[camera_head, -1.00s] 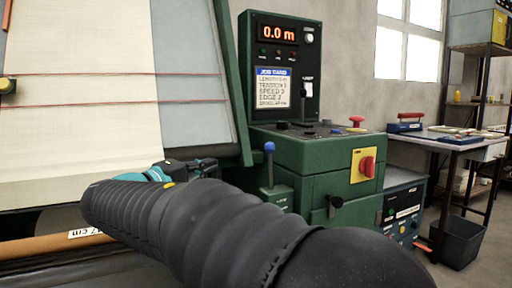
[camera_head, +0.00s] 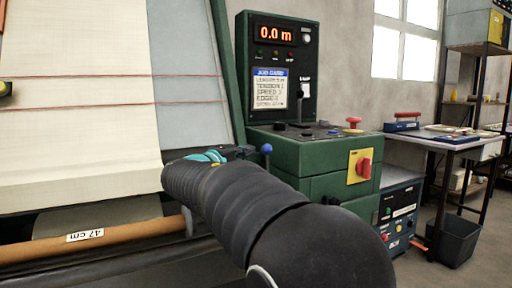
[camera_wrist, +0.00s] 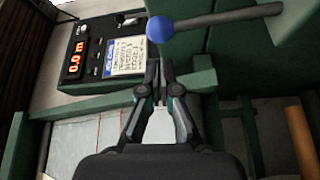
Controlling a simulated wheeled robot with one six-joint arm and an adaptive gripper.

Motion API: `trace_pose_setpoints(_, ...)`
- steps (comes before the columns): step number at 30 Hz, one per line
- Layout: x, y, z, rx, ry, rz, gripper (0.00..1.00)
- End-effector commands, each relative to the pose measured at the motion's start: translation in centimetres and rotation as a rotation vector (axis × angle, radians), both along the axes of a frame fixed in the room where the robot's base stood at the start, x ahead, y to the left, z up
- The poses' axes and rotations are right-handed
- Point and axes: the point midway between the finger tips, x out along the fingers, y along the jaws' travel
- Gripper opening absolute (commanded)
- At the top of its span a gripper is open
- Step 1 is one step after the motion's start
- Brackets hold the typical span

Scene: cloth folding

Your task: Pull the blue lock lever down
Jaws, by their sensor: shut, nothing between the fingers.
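The blue lock lever has a round blue knob (camera_head: 267,149) on a stem at the left of the green machine cabinet. In the head view, my arm hides most of the stem. In the wrist view, the blue knob (camera_wrist: 160,30) and its grey stem (camera_wrist: 230,16) lie across the top of the picture. My gripper (camera_wrist: 160,64) is shut and empty, with its fingertips just short of the knob and apparently apart from it. In the head view, my gripper (camera_head: 240,152) shows only partly behind my arm, just left of the knob.
The green cabinet (camera_head: 310,155) carries a red knob on a yellow plate (camera_head: 362,167) and a display panel (camera_head: 278,65). Cream cloth (camera_head: 80,120) hangs at left above a brown roller (camera_head: 130,231). A work table (camera_head: 440,138) stands at right.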

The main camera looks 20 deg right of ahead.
Motion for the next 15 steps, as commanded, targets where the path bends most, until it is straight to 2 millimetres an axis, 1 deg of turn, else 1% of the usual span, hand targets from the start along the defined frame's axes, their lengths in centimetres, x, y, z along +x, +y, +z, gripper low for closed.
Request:
trace_pose_setpoints(1,0.5,-0.9,0.1,-0.001,0.002,-0.003,0.00)
trace_pose_setpoints(3,1.0,-1.8,0.1,0.000,0.001,-0.003,0.00)
trace_pose_setpoints(6,1.6,-2.8,0.2,0.000,0.000,-0.002,0.00)
trace_pose_setpoints(10,2.1,-3.6,0.2,0.001,0.000,0.000,0.00)
trace_pose_setpoints(15,2.2,-3.9,0.2,0.001,0.000,0.000,0.00)
